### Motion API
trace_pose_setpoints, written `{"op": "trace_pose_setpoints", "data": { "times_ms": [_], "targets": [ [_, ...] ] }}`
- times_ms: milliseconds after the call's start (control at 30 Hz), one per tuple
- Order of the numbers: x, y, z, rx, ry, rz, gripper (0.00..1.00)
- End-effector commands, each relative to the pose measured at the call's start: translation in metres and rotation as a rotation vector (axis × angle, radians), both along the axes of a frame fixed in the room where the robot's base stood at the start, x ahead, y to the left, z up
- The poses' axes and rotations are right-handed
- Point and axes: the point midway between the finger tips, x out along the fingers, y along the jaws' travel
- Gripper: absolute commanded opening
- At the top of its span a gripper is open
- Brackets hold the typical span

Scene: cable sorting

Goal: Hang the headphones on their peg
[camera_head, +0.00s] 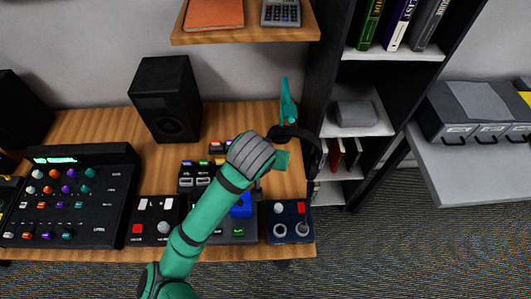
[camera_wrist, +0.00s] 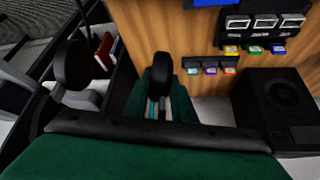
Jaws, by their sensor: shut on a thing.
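The black headphones (camera_head: 312,146) are in the air over the right end of the desk, beside the dark side of the shelf unit. Their curved band shows in the head view. In the wrist view one round dark ear cup (camera_wrist: 72,62) is at the left and a second dark rounded part (camera_wrist: 162,68) is by the fingers. My teal gripper (camera_head: 282,159) is shut on the headphones; its green fingers also show in the wrist view (camera_wrist: 176,96). A thin dark line hangs below them; I cannot tell what it is. I cannot make out the peg in either view.
The shelf unit (camera_head: 318,75) stands close on the right, with books and a grey bundle (camera_head: 355,114). A speaker (camera_head: 165,98), a mixer (camera_head: 70,195) and control boxes (camera_head: 289,221) stand on the desk (camera_head: 110,125). An upper wooden shelf (camera_head: 240,36) overhangs the desk.

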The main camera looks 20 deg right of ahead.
Motion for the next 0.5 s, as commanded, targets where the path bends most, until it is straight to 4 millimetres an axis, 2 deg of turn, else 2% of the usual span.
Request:
{"op": "trace_pose_setpoints", "data": {
  "times_ms": [500],
  "targets": [
    [0.025, -0.009, -0.002, 0.0, -0.001, -0.004, 0.0]
  ]
}}
